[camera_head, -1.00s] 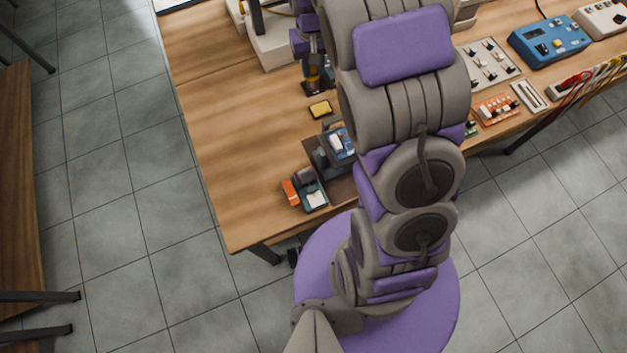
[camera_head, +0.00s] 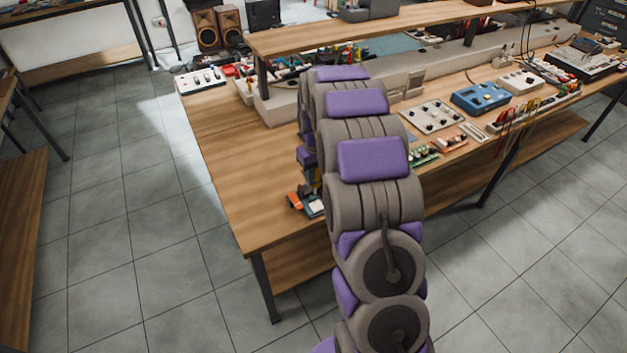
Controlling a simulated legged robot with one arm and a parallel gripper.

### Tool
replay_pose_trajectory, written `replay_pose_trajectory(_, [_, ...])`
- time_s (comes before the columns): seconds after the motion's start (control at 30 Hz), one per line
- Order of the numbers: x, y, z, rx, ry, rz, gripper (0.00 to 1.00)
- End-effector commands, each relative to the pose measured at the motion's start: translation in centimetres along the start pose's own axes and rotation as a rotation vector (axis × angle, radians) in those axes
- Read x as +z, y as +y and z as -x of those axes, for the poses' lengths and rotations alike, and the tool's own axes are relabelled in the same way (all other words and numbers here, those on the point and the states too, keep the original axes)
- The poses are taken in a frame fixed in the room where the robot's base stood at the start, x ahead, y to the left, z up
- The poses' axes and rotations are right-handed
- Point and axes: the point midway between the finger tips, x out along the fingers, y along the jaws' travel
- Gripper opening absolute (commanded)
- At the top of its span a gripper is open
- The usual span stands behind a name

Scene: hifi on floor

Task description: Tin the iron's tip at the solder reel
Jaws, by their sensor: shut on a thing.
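My gripper (camera_head: 311,177) shows only as a narrow purple and dark sliver left of my arm, over the near left part of the workbench (camera_head: 225,170). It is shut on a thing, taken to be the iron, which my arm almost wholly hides. The iron's tip cannot be made out. A small orange and dark block with a pale top (camera_head: 308,204) sits just below the gripper in the picture, near the bench's front edge. I cannot make out a solder reel; my arm covers the bench there.
A blue instrument box (camera_head: 480,97), a pale component board (camera_head: 431,116) and red and yellow leads (camera_head: 517,112) lie to the right. A raised shelf (camera_head: 370,38) runs along the back. Tiled floor lies clear at left.

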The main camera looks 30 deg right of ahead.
Motion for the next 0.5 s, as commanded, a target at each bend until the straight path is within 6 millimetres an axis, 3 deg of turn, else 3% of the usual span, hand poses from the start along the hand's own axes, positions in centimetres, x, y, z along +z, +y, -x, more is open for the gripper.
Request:
replay_pose_trajectory(0.27, [0.0,-0.1,-0.8,0.013,0.002,0.003,0.04])
replay_pose_trajectory(0.5, [-0.1,-0.1,-2.8,0.014,0.004,0.003,0.04])
